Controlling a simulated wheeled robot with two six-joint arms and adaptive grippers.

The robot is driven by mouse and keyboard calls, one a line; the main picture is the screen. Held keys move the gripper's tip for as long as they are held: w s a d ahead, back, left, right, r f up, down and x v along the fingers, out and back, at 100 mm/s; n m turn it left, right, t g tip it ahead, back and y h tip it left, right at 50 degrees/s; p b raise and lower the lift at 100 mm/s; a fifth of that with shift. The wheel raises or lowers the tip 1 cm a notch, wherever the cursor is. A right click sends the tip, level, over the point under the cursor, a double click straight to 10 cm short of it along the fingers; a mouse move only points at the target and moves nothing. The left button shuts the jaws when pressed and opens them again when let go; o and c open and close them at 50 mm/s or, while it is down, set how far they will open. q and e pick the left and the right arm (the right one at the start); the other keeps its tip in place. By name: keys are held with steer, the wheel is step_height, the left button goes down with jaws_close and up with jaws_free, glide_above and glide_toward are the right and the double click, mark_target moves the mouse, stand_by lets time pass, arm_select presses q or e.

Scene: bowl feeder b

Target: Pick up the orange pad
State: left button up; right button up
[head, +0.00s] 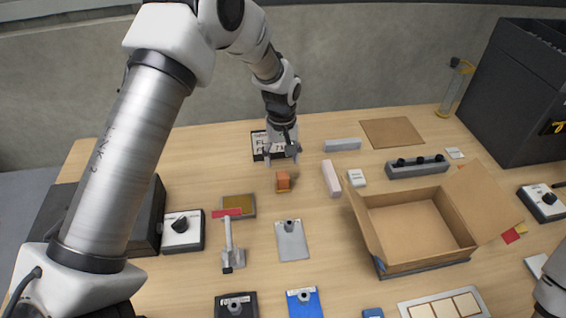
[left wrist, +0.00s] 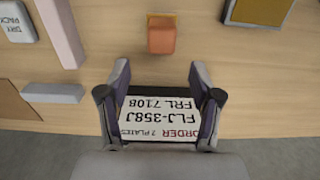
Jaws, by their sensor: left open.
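The orange pad (head: 283,181) is a small orange block on the wooden table, near the back middle. It also shows in the left wrist view (left wrist: 162,38), ahead of the fingertips, with a thin tan edge along its far side. My left gripper (head: 282,157) is open and empty, just behind the pad and apart from it. In the left wrist view its fingers (left wrist: 158,75) are spread, with the pad beyond them and roughly in line with the gap. A white order card (left wrist: 158,115) lies under the gripper. My right gripper is not in view.
An open cardboard box (head: 415,228) stands at the right. A pale pink bar (head: 332,178) and a white packet (head: 357,178) lie right of the pad. A brown framed pad (head: 239,206) lies in front left. Bare table surrounds the orange pad.

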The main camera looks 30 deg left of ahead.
mark_target(283, 175)
arm_select(q)
steer(key=shift+s+d+f+p, duration=0.3)
steer(key=shift+s+f, duration=0.2)
steer(key=shift+f, duration=0.05)
steer(key=shift+s+d+f+p, duration=0.3)
steer(key=shift+s+f, duration=0.15)
steer(key=shift+f, duration=0.1)
steer(key=f, duration=0.3)
steer(key=f+p, duration=0.1)
steer(key=shift+w+a+f, duration=0.2)
steer(key=shift+w+f, duration=0.15)
steer(key=shift+f, duration=0.05)
steer(key=shift+s+r, duration=0.1)
steer(key=shift+s+d+r, duration=0.1)
steer(key=c, duration=0.4)
jaws_close()
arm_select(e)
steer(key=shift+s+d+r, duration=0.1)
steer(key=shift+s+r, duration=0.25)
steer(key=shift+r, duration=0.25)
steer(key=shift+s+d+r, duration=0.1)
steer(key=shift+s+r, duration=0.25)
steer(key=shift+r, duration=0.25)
